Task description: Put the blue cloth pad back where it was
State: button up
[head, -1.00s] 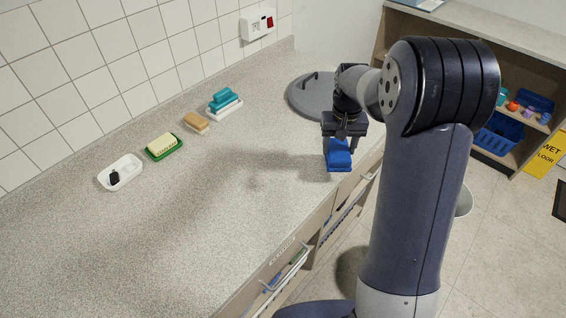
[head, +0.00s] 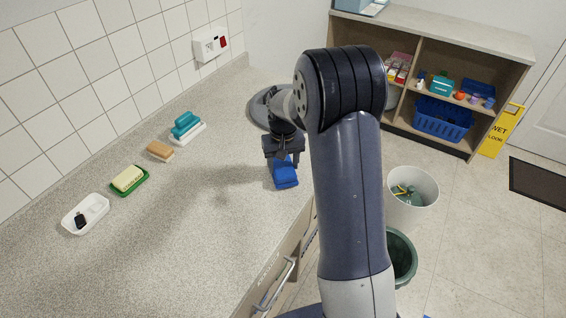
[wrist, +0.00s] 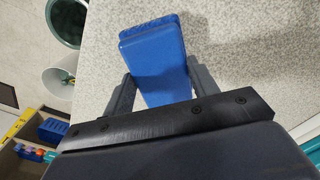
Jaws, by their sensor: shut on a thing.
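The blue cloth pad (head: 285,177) is a blue block held between the fingers of my gripper (head: 284,157), over the right edge area of the speckled counter (head: 200,225). In the wrist view the pad (wrist: 156,62) sticks out past both fingers of my gripper (wrist: 159,85), which is shut on it. The pad appears to be above the counter, but I cannot tell how far. My arm hides part of the counter's right side and the floor behind it.
Along the wall stand a white dish with a black item (head: 86,214), a yellow sponge on a green tray (head: 129,181), a tan sponge (head: 160,151) and a teal-handled brush (head: 186,127). A grey round lid (head: 262,108) lies behind my gripper. Shelves (head: 430,40) and a white bin (head: 412,195) stand right.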

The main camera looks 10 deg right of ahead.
aim_at(283, 166)
jog(key=shift+f, duration=0.2)
jog(key=shift+f, duration=0.2)
jog(key=o, duration=0.9)
jog(key=shift+r, duration=0.1)
notch_tip(283, 166, up, 12)
jog(key=shift+r+b, duration=0.1)
jog(key=shift+b, duration=0.55)
